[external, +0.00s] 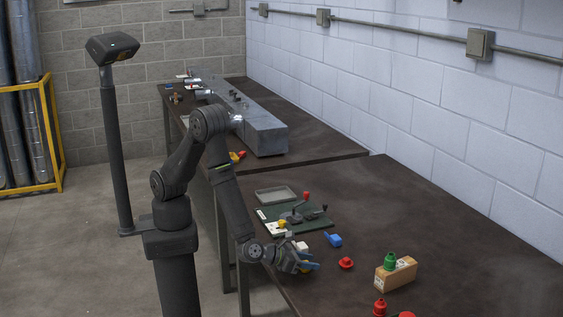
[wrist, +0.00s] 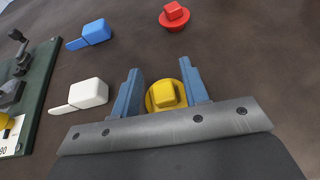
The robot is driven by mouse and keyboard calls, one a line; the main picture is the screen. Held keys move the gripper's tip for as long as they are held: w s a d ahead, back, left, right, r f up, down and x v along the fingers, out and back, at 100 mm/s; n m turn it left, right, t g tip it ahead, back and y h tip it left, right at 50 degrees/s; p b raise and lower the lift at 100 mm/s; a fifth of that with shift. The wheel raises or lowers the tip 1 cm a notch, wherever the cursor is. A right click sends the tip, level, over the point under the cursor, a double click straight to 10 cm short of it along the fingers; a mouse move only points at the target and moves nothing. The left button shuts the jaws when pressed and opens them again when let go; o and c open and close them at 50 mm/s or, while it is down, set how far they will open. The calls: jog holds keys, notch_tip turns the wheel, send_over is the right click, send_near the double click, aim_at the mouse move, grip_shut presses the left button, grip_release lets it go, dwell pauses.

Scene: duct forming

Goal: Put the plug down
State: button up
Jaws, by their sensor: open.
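A yellow plug (wrist: 166,96) with a round base and a squarish top stands on the dark table between the two blue fingers of my gripper (wrist: 162,84). The fingers are spread, with a visible gap to the plug on the left; on the right the finger is very close, and I cannot tell whether it touches. In the external view my gripper (external: 306,266) is low over the near table's left edge, and it mostly hides the yellow plug.
A white piece (wrist: 88,94) and a blue piece (wrist: 95,33) with flat tabs lie left of my gripper. A red plug (wrist: 174,16) lies beyond it.

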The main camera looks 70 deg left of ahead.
jog(key=v, duration=1.6)
jog(key=shift+s+a, duration=0.25)
jog(key=shift+a, duration=0.05)
jog(key=shift+o, duration=0.5)
jog(key=shift+s+r, duration=0.2)
jog(key=shift+s, duration=0.25)
